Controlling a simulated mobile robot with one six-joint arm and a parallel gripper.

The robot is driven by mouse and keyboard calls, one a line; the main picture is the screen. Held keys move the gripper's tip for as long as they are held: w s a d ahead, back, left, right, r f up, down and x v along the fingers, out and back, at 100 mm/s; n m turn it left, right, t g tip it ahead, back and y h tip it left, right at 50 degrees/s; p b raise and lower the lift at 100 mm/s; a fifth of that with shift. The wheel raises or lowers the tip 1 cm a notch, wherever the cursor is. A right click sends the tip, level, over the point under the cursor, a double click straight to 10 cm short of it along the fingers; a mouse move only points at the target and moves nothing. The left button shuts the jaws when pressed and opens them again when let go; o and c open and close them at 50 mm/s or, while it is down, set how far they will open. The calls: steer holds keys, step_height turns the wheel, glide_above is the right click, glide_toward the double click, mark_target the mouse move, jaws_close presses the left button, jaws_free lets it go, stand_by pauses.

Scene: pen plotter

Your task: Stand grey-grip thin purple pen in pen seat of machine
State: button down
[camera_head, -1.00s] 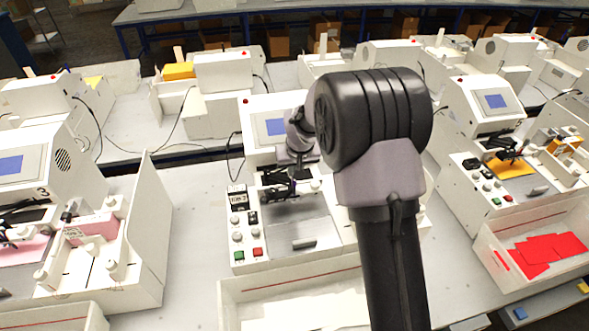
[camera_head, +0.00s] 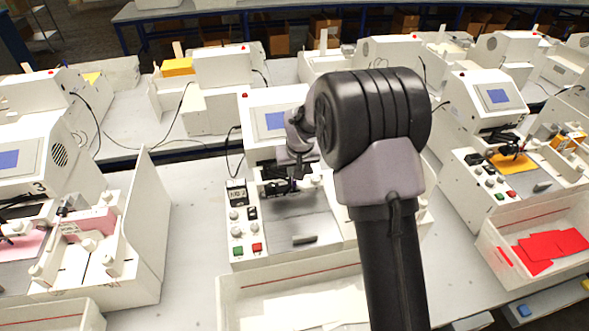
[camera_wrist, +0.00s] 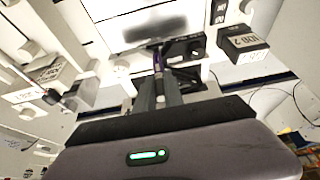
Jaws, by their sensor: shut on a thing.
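My gripper (camera_wrist: 172,88) is shut on the thin purple pen (camera_wrist: 158,58), whose purple shaft shows just beyond the fingers in the wrist view. The pen's grip is mostly hidden between the fingers. The black pen holder (camera_wrist: 184,48) of the middle machine lies right beside the pen; I cannot tell whether the pen is inside its seat. In the head view the gripper (camera_head: 299,165) is over the middle machine (camera_head: 262,100), just above the black carriage (camera_head: 280,187). The pen cannot be made out there.
A white tray (camera_head: 235,300) with paper sits in front. Similar machines stand left and right; bare table lies at left (camera_head: 190,230).

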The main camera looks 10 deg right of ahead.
mark_target(294, 187)
steer(key=shift+f+b, duration=1.35)
steer(key=shift+f, duration=0.3)
steer(key=c, duration=1.4)
jaws_free()
steer(key=shift+o, duration=0.2)
steer(key=p+v, duration=0.2)
steer(key=v, duration=1.5)
steer(key=shift+s+r, duration=0.15)
steer(key=shift+r, duration=0.05)
steer(key=shift+s, duration=0.1)
steer(key=s+a+f+m+b, duration=0.1)
steer(key=s+f+b, duration=0.3)
steer(key=s, duration=0.6)
steer(key=s+a+f+m+t+y+b, duration=0.1)
steer(key=s+f+b, duration=0.3)
steer(key=s+b, duration=0.4)
steer(key=s+a+f+m+y+b, duration=0.1)
steer(key=s+f+b, duration=0.3)
steer(key=s, duration=0.8)
steer(key=shift+a+m+b, duration=0.45)
steer(key=shift+m+b, duration=0.25)
steer(key=shift+b, duration=0.5)
